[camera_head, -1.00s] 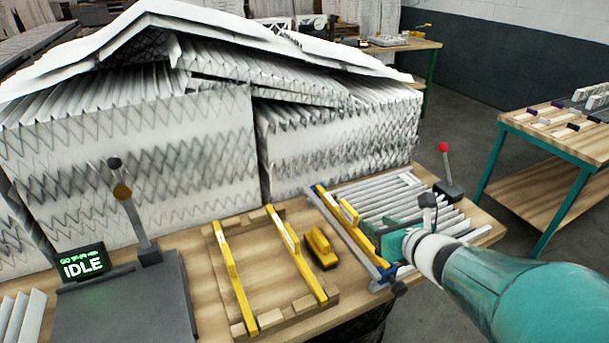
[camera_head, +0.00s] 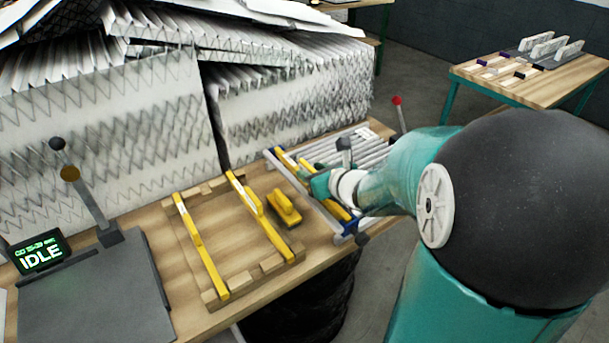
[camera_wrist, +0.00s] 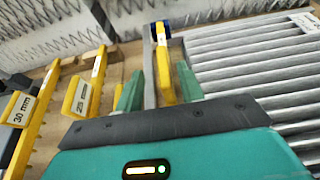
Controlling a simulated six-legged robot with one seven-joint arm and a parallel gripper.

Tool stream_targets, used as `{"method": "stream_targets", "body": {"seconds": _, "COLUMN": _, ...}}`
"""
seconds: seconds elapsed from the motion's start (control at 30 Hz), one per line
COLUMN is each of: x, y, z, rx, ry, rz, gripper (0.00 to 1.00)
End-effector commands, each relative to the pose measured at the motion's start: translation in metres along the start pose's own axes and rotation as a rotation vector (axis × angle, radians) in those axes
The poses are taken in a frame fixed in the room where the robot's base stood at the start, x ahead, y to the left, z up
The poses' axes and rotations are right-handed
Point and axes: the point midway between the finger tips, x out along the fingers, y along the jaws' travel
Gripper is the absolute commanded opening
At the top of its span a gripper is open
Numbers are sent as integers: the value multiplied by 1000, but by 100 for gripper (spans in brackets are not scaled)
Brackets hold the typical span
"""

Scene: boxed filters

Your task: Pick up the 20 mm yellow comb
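In the wrist view a yellow comb (camera_wrist: 164,68) stands between the two green fingers of my gripper (camera_wrist: 160,88), with its far end towards a blue end piece. No size label is readable on it. The fingers are open, with a gap visible to the left finger. Another yellow block (camera_wrist: 82,95) to the left reads 25, and a further one (camera_wrist: 20,108) reads 30 mm. In the head view my gripper (camera_head: 322,184) is at the left edge of the grey roller rack, partly hiding the yellow comb there.
A wooden frame (camera_head: 207,295) carries two long yellow combs (camera_head: 201,246). A small yellow block (camera_head: 284,208) lies between frame and rack (camera_head: 372,150). Tall pleated filter stacks (camera_head: 290,105) stand behind. A lever and IDLE display (camera_head: 39,254) are at left.

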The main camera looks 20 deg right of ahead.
Motion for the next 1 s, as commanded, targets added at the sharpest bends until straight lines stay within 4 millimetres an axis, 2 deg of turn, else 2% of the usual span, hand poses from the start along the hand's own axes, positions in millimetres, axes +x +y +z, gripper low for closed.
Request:
{"method": "stream_targets", "body": {"seconds": 0.23, "x": 35, "y": -5, "z": -2, "rx": 2, "ry": 3, "rz": 2, "gripper": 38}}
{"method": "stream_targets", "body": {"seconds": 0.53, "x": 41, "y": -5, "z": -2, "rx": 0, "ry": 1, "rz": 1, "gripper": 38}}
{"method": "stream_targets", "body": {"seconds": 0.57, "x": 41, "y": -5, "z": -2, "rx": 0, "ry": 1, "rz": 1, "gripper": 36}}
{"method": "stream_targets", "body": {"seconds": 0.7, "x": 41, "y": -5, "z": -2, "rx": 0, "ry": 1, "rz": 1, "gripper": 9}}
{"method": "stream_targets", "body": {"seconds": 0.77, "x": 41, "y": -5, "z": -2, "rx": 0, "ry": 1, "rz": 1, "gripper": 0}}
{"method": "stream_targets", "body": {"seconds": 1.0, "x": 41, "y": -5, "z": -1, "rx": 0, "ry": 0, "rz": 1, "gripper": 0}}
